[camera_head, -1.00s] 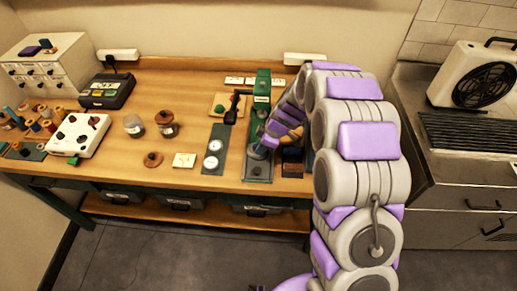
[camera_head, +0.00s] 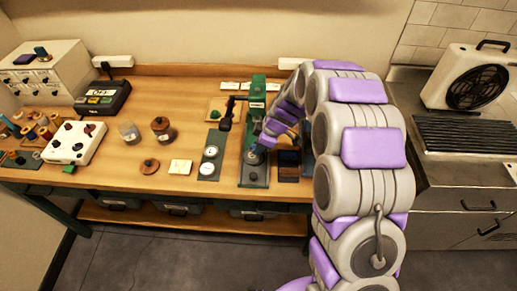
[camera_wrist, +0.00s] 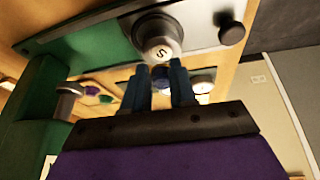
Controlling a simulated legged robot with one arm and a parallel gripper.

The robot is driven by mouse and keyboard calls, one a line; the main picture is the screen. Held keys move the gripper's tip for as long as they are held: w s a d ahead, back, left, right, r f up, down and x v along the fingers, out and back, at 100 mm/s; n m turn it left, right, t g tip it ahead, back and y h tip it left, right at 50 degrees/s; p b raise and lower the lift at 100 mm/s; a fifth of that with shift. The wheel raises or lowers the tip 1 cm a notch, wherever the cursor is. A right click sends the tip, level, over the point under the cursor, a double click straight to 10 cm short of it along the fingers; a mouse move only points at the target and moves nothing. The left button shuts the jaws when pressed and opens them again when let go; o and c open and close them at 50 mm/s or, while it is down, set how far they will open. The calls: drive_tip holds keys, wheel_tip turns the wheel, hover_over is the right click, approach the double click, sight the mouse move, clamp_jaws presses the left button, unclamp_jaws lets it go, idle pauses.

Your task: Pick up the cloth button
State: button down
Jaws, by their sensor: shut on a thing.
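My gripper (camera_head: 263,146) reaches down over the front of the green press (camera_head: 257,100) on the wooden table. In the wrist view its two dark blue fingers (camera_wrist: 160,72) stand slightly apart, gripping a small thing. I take this to be the cloth button, but the fingers mostly hide it and its face cannot be made out. A round silver die marked "S" (camera_wrist: 162,49) shows just beyond the fingertips on the press base. I cannot tell whether the button touches the die.
A dark strip with two white round dies (camera_head: 210,152) lies left of the press. Dark blocks (camera_head: 289,165) stand close on its right. The table's front edge is near.

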drive_tip(key=s+a, duration=0.3)
drive_tip(key=s, duration=0.4)
drive_tip(key=s+a+r+p, duration=0.1)
drive_tip(key=s+a, duration=0.2)
drive_tip(key=s, duration=0.4)
drive_tip(key=shift+s+r, duration=0.3)
